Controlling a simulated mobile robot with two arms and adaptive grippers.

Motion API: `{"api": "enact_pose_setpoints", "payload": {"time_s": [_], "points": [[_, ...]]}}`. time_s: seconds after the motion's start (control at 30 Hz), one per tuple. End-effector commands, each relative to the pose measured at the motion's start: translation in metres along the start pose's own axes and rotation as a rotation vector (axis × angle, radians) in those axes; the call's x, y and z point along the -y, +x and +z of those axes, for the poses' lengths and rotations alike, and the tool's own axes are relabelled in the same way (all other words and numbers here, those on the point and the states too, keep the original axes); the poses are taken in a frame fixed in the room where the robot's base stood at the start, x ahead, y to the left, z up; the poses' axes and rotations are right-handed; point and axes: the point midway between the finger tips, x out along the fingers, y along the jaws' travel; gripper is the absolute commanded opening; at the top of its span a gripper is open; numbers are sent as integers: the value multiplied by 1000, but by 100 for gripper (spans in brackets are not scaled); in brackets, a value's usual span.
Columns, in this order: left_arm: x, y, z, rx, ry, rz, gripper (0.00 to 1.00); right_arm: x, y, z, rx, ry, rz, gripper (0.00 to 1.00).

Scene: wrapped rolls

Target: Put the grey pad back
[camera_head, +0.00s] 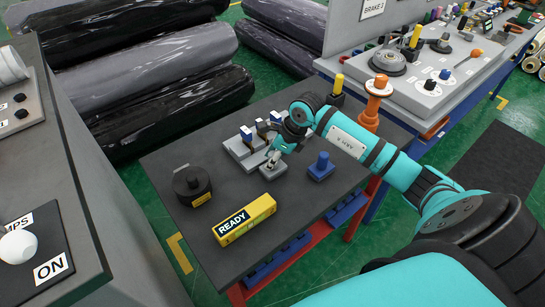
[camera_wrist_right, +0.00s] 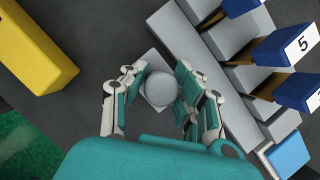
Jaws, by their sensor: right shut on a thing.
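The grey pad shows in the right wrist view as a light square base under a round grey knob (camera_wrist_right: 160,90). In the head view a small part of the grey pad (camera_head: 273,174) shows below my gripper. My right gripper (camera_wrist_right: 159,82) is shut on the knob, with its fingers on both sides of it; in the head view the gripper (camera_head: 272,160) is over the dark table. The pad is close beside a grey stepped rack (camera_head: 238,149), which also shows in the right wrist view (camera_wrist_right: 222,92) with blue numbered tags. My left gripper is in neither view.
A yellow READY block (camera_head: 245,220) lies near the table's front. A black round piece (camera_head: 191,184) with a yellow label stands left, and a blue knobbed block (camera_head: 321,166) right of my gripper. An orange post (camera_head: 372,107) stands at the right edge.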

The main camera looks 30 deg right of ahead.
Motion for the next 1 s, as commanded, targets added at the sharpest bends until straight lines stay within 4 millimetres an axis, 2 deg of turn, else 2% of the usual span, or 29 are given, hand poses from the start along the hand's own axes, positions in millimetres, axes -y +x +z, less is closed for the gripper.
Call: {"api": "enact_pose_setpoints", "payload": {"time_s": [0.03,0.07,0.23,0.47,0.57,0.63,0.77,1.0], "points": [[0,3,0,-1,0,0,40,0,3,-1,1,0,-1,0],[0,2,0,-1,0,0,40,0,2,-1,0,0,0,31],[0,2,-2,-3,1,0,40,0,1,-1,0,0,0,52],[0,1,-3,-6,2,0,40,0,1,0,0,0,0,52],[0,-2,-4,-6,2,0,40,0,-3,1,0,1,0,52],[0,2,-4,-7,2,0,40,2,-9,0,0,0,-3,52],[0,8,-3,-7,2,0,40,1,-32,-1,0,-3,-5,52],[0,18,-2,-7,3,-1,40,2,-84,-1,1,-1,-5,52]]}}
